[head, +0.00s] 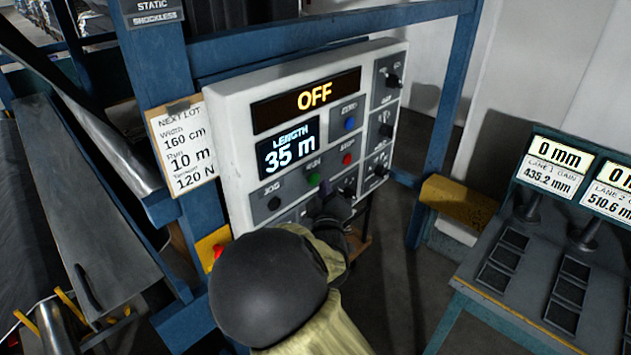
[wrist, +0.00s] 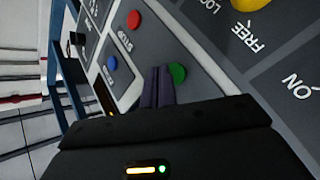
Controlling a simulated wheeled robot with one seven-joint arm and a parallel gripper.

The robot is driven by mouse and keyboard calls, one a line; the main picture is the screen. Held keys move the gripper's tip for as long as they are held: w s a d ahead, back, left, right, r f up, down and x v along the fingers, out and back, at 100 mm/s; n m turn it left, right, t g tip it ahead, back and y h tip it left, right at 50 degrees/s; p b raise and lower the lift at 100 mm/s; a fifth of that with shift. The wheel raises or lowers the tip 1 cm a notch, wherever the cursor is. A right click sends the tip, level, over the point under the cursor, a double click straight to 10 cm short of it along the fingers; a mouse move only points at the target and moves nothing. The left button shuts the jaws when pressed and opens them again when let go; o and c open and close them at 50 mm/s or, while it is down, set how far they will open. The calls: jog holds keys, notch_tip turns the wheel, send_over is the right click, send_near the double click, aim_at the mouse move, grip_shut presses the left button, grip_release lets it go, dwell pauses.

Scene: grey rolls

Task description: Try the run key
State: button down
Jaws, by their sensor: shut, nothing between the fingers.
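The white control panel (head: 222,130) shows OFF on its upper display (head: 314,97) and LENGTH 35 m on the lower one (head: 289,150). The round green run key (head: 313,180) sits under the RUN label; it also shows in the wrist view (wrist: 177,72). The red stop key (head: 347,159), blue zero key (head: 350,123) and black jog key (head: 274,203) are around it. My gripper (head: 325,189) is shut and empty, with its fingertips right beside the green key in the wrist view (wrist: 160,72). I cannot tell whether they touch the panel or key.
Several knobs (head: 381,128) line the panel's right side. A NEXT LOT note (head: 183,150) hangs at its left. The blue frame (head: 172,85) stands around it. A bench with lane gauges (head: 553,165) is at the right, with open floor between.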

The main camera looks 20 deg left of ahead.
jog(key=d, duration=0.1)
jog(key=s+d, duration=0.1)
jog(key=d, duration=0.1)
jog(key=s+d+b, duration=0.1)
jog(key=shift+d, duration=0.35)
dwell(0.3)
dwell(0.6)
jog(key=d+f+m+g+h, duration=0.3)
jog(key=d+f+m+g, duration=0.15)
jog(key=d, duration=0.55)
jog(key=d+f+m+g+h, duration=0.3)
jog(key=d+f+m, duration=0.15)
jog(key=d, duration=0.45)
jog(key=s+d+f+m+g, duration=0.1)
jog(key=s+d+m+g, duration=0.1)
jog(key=s+d, duration=0.4)
jog(key=s+d+m+g+h, duration=0.1)
jog(key=s+d+m+g, duration=0.2)
jog(key=s, duration=0.9)
jog(key=d+g, duration=0.2)
jog(key=d, duration=0.2)
jog(key=shift+f+b, duration=0.4)
